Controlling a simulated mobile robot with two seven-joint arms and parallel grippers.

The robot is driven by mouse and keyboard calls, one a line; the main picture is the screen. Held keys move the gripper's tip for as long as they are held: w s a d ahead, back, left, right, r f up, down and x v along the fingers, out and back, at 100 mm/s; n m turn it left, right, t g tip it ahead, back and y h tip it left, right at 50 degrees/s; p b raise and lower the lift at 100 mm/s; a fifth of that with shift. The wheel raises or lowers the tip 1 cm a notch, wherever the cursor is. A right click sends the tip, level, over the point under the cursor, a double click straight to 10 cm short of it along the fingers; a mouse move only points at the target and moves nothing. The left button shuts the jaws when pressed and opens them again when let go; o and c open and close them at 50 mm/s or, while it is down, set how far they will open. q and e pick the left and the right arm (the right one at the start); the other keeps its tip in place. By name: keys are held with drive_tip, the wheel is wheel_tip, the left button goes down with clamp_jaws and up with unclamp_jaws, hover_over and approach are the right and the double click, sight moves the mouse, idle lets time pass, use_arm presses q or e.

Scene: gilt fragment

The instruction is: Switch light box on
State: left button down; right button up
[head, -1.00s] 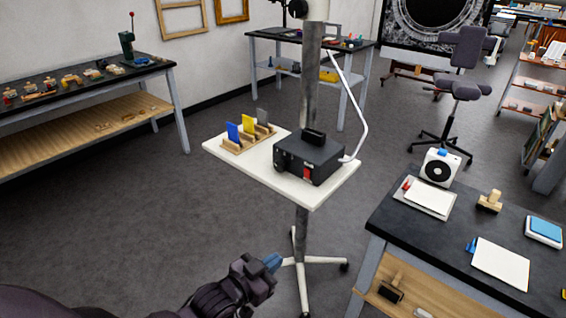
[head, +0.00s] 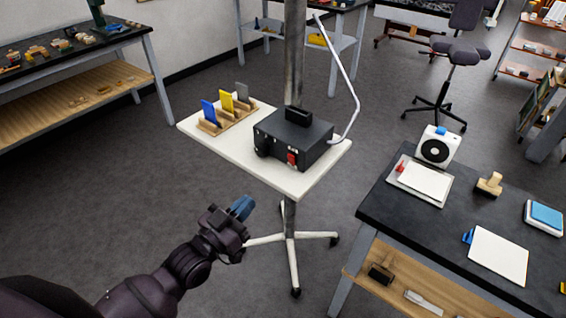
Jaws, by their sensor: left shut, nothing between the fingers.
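The light box (head: 293,138) is a black box with a dark handle-like block on top. It stands on a white tray-like shelf (head: 310,179) on a pole stand. A small red switch (head: 292,158) shows on its front face. A white cable or tube curves up from its right side. My left gripper (head: 241,208) is shut and empty, with blue fingertips. It is in front of and below the shelf, to the left of the pole, apart from the box. My right gripper is out of view.
A wooden rack (head: 228,116) with blue, yellow and grey plates stands left of the box. A dark workbench (head: 390,215) with papers, a stamp and a white fan-like device (head: 438,146) is at the right. Another bench (head: 75,62) is at the left. Open floor lies between.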

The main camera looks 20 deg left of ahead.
sight(290, 158)
use_arm(q)
drive_tip(key=x, duration=1.3)
drive_tip(key=shift+w+d+r, duration=0.1)
drive_tip(key=shift+w+d, duration=0.1)
drive_tip(key=shift+w, duration=0.25)
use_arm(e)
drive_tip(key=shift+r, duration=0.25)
